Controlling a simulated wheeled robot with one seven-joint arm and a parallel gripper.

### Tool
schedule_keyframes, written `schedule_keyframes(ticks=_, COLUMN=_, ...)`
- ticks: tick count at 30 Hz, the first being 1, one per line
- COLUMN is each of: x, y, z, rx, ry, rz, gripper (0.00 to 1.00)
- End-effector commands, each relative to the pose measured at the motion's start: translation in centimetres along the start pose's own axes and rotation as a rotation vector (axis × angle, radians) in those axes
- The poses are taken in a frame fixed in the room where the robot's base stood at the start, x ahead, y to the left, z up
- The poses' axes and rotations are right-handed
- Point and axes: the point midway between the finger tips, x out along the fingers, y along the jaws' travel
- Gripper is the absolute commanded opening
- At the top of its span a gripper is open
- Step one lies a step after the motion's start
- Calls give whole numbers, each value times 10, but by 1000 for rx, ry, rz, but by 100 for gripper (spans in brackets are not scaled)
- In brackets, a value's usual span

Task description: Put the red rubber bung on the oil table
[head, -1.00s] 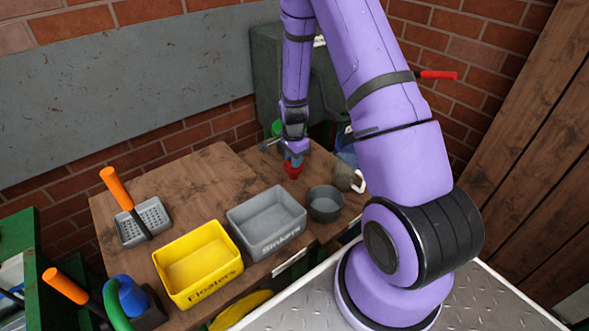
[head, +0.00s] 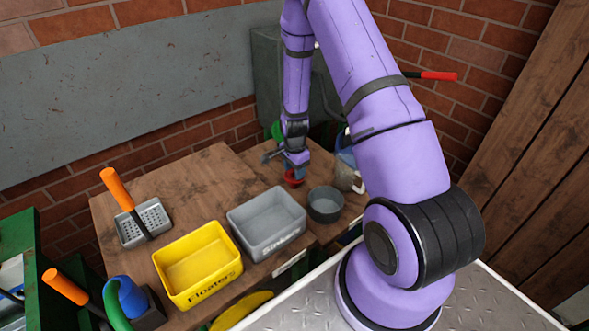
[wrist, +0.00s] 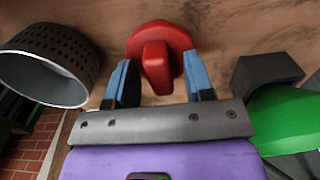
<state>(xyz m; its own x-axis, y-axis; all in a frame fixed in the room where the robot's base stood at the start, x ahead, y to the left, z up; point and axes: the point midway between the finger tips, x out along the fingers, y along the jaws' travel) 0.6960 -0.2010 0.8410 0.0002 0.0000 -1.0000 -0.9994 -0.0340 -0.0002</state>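The red rubber bung (head: 293,180) sits on the right-hand wooden tabletop (head: 262,177), behind the dark round pot. In the wrist view the bung (wrist: 162,45) shows a wide round base with a narrower grip standing up from it. My gripper (wrist: 160,82) has its two blue fingers on either side of this grip, with a visible gap on each side. It is open and still around the bung. In the head view my gripper (head: 295,170) is low over the bung and partly hides it. No label marks which surface is the oil table.
Close by are the dark perforated pot (head: 325,204), a mug (head: 345,178) and a green object (wrist: 285,120). The grey Sinkers bin (head: 266,223) and yellow Floaters bin (head: 197,263) stand to the left. A brick wall (head: 185,140) is behind.

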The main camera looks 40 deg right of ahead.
Motion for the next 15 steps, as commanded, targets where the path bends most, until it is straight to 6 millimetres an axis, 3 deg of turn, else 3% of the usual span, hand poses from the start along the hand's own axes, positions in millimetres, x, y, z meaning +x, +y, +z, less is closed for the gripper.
schedule_keyframes(ticks=8, x=-7, y=0, z=0, rx=0, ry=1, rz=-1, gripper=48)
schedule_keyframes(ticks=15, x=-44, y=-1, z=0, rx=-2, ry=1, rz=-3, gripper=48)
